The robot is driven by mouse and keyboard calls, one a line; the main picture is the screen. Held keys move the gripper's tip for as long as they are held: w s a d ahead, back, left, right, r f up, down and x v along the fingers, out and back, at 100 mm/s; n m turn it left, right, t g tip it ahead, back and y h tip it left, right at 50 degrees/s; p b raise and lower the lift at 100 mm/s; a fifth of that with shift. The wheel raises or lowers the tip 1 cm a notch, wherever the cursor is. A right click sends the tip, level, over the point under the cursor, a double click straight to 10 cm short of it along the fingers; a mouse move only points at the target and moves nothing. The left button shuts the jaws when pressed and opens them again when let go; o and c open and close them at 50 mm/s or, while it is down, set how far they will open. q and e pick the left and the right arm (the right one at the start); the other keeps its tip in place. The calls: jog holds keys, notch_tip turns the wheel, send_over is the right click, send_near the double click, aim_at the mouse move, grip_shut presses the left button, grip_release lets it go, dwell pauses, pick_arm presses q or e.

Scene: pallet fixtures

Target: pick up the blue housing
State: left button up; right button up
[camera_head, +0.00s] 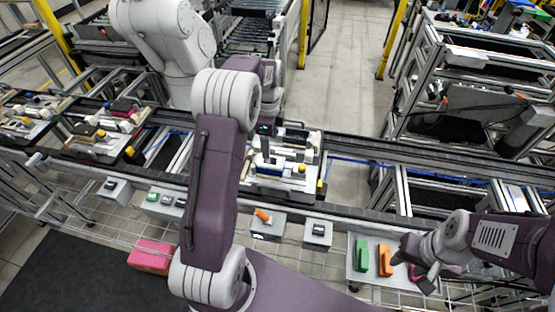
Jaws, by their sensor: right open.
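A dark blue block (269,161), which looks like the blue housing, sits on the pallet fixture (285,184) on the conveyor, partly hidden by my left arm. My left arm rises through the middle of the view, and its wrist bends down over that pallet. The left gripper's fingers are mostly hidden there, so their state is unclear. A green housing (362,255) and an orange housing (384,260) stand on that table, left of the right gripper.
More loaded pallets (98,140) stand on the conveyor (385,216) at the left. Small grey stands (317,235) line its front, one with an orange-topped part (263,215). A pink box (151,256) lies at lower left. A large white robot arm (165,35) stands behind.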

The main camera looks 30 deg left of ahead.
pick_arm(q)
jog(key=shift+s+r, duration=0.1)
notch_tip(320, 180, down, 3)
jog(key=shift+s+f+p, duration=0.1)
jog(key=shift+f+p, duration=0.1)
jog(key=shift+p, duration=0.1)
jog(key=shift+a+f, duration=0.1)
jog(key=shift+f, duration=0.15)
jog(key=f, duration=0.1)
jog(key=f+p, duration=0.1)
jog(key=f, duration=0.2)
jog(key=shift+s+d+f, duration=0.1)
jog(key=shift+s+d, duration=0.15)
jog(key=shift+s, duration=0.15)
jog(key=shift+w+a+f, duration=0.1)
jog(key=shift+f, duration=0.4)
jog(key=c, duration=1.6)
jog(key=shift+r, duration=0.15)
